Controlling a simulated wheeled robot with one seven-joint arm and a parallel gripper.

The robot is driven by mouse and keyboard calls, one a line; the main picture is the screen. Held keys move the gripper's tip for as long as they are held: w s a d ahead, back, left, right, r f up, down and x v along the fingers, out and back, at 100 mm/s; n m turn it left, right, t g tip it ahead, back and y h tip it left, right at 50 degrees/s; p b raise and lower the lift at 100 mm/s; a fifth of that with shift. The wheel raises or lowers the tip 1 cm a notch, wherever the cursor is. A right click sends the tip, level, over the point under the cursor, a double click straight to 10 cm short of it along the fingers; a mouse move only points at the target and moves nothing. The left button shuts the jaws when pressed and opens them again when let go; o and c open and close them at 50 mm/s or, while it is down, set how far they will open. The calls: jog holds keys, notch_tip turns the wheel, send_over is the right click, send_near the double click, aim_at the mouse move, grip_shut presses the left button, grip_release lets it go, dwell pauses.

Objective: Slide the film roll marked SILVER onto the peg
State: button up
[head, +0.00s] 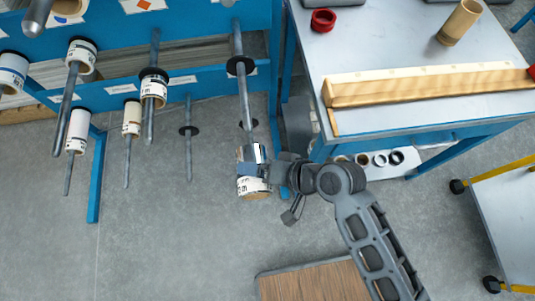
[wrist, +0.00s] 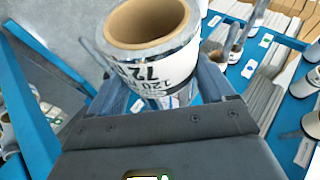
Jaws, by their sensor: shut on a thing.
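My gripper (head: 252,168) is shut on a film roll (head: 255,186) with a tan core, a white printed label and a shiny silvery band. In the wrist view the held roll (wrist: 150,45) sits between my two fingers (wrist: 163,88), its open core end facing the camera. Part of its print reads "72" and "120"; the word SILVER is not legible. A long grey peg (head: 243,95) with a black collar (head: 240,66) sticks out from the blue rack, its tip close to the roll's upper end. I cannot tell whether the tip is inside the core.
Other pegs on the blue rack (head: 200,18) carry rolls, such as a black-and-white one (head: 154,87). A shorter collared peg (head: 189,130) is bare. A workbench (head: 400,50) with a wooden beam (head: 430,83) stands at right. Open floor lies below the pegs.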

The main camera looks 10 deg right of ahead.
jog(key=w+b, duration=1)
jog(key=w, duration=1.6)
jog(key=shift+w+d, duration=0.3)
jog(key=shift+d, duration=0.15)
dwell(0.4)
jog(key=o, duration=1.4)
jog(key=shift+o, duration=0.2)
jog(key=v, duration=0.7)
jog(key=shift+s+d+r, duration=0.2)
jog(key=shift+d+r, duration=0.05)
